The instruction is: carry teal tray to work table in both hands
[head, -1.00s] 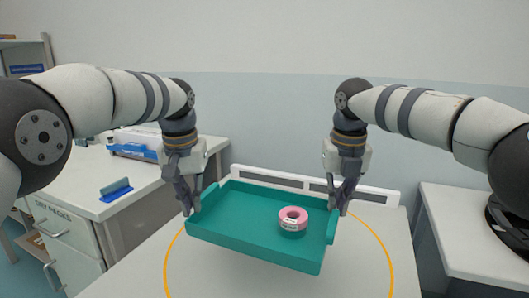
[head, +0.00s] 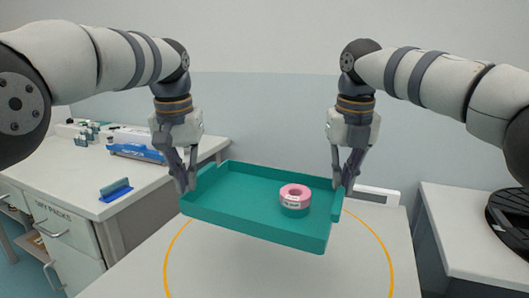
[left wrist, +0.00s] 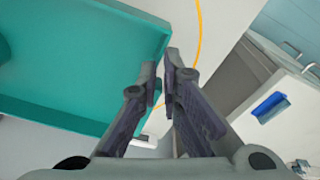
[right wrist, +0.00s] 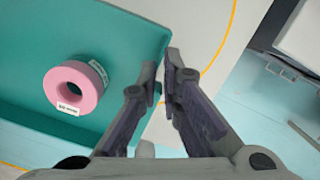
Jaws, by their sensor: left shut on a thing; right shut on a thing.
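The teal tray (head: 250,226) hangs between my two grippers, above a white table top with a yellow ring on it. My left gripper (head: 188,186) is shut on the tray's left end wall. My right gripper (head: 345,188) is shut on its right end wall. The left wrist view shows the tray's corner (left wrist: 80,110) beside the fingers. A pink ring-shaped roll (head: 294,197) with a white label lies in the tray, right of its middle; it also shows in the right wrist view (right wrist: 88,96).
A white counter (head: 70,180) at left bears a blue holder (head: 116,190), a blue-and-white box (head: 138,148) and small bottles. A counter (head: 470,225) at right bears a dark round object (head: 510,215).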

